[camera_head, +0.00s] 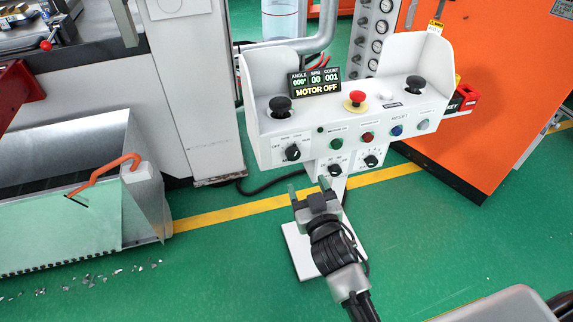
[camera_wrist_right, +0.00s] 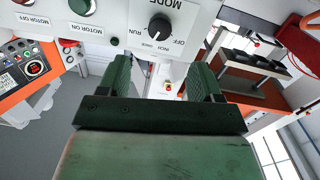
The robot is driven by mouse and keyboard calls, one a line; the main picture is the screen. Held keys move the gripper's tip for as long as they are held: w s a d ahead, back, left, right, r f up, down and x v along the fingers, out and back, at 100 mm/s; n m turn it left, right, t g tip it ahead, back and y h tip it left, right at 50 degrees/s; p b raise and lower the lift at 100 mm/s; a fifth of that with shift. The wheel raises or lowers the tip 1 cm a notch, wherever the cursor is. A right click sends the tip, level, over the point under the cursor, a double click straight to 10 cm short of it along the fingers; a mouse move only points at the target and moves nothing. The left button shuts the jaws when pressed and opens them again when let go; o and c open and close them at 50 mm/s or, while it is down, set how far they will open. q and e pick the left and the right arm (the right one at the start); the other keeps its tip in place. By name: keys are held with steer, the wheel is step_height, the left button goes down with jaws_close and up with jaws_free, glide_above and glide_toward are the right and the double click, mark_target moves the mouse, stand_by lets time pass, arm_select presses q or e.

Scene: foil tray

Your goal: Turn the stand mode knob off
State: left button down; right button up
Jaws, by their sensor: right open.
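The stand mode knob (camera_head: 292,152) is a round black knob at the left end of the white control stand (camera_head: 385,125), with OFF printed to its left. In the right wrist view, which is upside down, the mode knob (camera_wrist_right: 160,26) shows near the top with MODE, OFF and RUN around it. Its white mark points down toward small labels, away from OFF. My right gripper (camera_head: 308,188) is below and in front of the panel, open and empty, apart from the knob. Its fingers (camera_wrist_right: 161,74) show on both sides below the knob. My left gripper is not in view.
Two lower knobs (camera_head: 371,161), a green motor-on button (camera_head: 336,143), a red motor-off button (camera_head: 367,136), a red mushroom button (camera_head: 354,100) and two black palm buttons crowd the stand. An orange cabinet (camera_head: 490,70) stands right. Green floor is open in front.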

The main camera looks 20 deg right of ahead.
mark_target(294, 157)
steer(key=w, duration=0.9)
steer(key=shift+w, duration=0.35)
steer(key=c, duration=0.9)
